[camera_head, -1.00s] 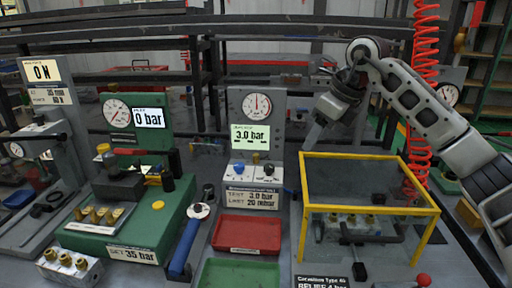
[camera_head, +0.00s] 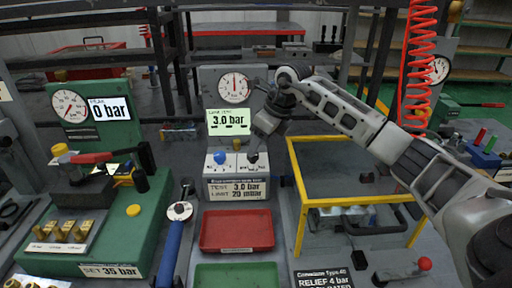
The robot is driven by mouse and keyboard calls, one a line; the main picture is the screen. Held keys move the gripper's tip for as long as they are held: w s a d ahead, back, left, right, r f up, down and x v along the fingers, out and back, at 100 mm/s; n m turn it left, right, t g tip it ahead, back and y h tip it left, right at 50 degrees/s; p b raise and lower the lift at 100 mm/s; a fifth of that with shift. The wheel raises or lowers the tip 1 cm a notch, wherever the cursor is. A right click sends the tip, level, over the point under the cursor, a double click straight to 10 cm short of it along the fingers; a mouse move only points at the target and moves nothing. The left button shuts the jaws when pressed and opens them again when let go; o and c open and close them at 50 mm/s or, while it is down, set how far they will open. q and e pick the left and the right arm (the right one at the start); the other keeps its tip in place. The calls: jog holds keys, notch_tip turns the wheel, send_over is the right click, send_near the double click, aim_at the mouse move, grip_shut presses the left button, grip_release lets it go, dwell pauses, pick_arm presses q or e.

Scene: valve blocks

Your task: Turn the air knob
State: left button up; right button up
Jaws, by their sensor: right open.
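A grey control box (camera_head: 236,188) stands at the middle, with a blue knob (camera_head: 220,157) on its left and a dark knob on its right. I cannot read which of them is labelled air. The display (camera_head: 228,121) above reads 3.0 bar, below a round gauge (camera_head: 234,85). My left gripper is not in view.
A red tray (camera_head: 236,247) and a green tray lie in front of the box. A yellow-framed enclosure (camera_head: 298,205) stands to the right, under my right arm. A blue-handled wrench (camera_head: 171,250) and a green test block (camera_head: 150,225) are to the left.

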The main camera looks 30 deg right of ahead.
aim_at(253, 158)
jog(key=shift+x, duration=1.7)
jog(key=c, duration=1)
